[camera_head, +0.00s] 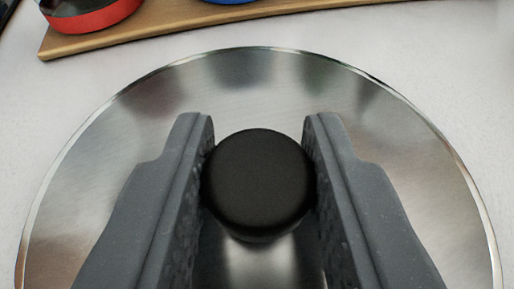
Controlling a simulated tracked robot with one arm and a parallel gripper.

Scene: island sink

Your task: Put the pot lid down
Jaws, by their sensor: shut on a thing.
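The pot lid (265,82) is a round, shiny metal disc with a black round knob (258,180) at its middle. It fills most of the head camera view, and its near edge is cut off by the frame. My gripper (258,170) is shut on the knob, with one grey finger against each side. I cannot tell whether the lid touches the surface below or hangs a little above it.
A pale countertop (445,70) lies below and around the lid. A wooden board (165,28) lies beyond the lid's far edge, bearing a red-sided round thing (95,18) and a blue thing (228,1). The counter at the right looks clear.

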